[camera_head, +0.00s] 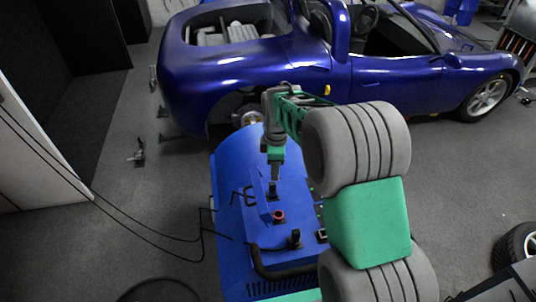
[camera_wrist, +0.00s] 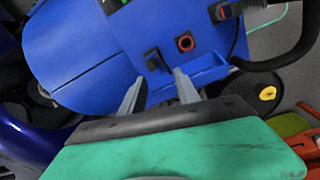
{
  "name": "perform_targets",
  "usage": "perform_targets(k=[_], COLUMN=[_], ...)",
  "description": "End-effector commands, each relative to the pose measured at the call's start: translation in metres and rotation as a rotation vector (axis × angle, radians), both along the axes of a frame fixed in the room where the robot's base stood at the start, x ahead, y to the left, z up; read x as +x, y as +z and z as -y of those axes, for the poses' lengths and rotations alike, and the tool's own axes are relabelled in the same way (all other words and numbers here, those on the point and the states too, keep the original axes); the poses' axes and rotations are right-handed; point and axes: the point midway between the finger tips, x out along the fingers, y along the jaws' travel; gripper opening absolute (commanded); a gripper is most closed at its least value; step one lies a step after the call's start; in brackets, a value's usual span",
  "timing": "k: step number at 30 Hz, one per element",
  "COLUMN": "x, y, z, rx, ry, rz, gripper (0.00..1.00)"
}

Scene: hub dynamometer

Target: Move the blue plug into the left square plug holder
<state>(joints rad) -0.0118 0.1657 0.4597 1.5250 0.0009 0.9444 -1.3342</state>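My gripper (camera_head: 274,181) points down over the blue machine (camera_head: 232,215). In the wrist view its two fingers (camera_wrist: 160,78) are apart, with nothing visible between the tips. A dark square fitting (camera_wrist: 153,60) lies just beyond the fingertips; it also shows under my gripper in the head view (camera_head: 272,193). I cannot tell whether it holds a plug. A dark upright plug-like piece (camera_head: 295,239) stands nearer the front, beside another dark square fitting (camera_head: 321,236). No plug is clearly blue in either view.
A thick black hose (camera_head: 278,271) curves along the machine's front. A thin black bracket (camera_head: 243,195) stands left of my gripper. A blue car (camera_head: 245,75) is close behind the machine. Cables (camera_head: 150,235) hang at the left, over open grey floor.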

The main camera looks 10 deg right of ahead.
Motion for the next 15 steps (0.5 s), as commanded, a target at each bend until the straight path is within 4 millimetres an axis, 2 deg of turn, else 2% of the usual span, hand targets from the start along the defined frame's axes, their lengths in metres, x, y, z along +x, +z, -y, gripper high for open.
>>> perform_targets(k=[1,4,11,15], x=[0.009,0.018,0.021,0.021], y=[-0.014,-0.034,-0.049,-0.064], z=[0.001,0.003,0.007,0.007], rx=[-0.003,-0.004,-0.004,-0.005], ry=[0.085,0.196,0.224,0.223], rz=[-0.026,-0.046,-0.049,-0.049], gripper=[0.38,0.38,0.38,0.38])
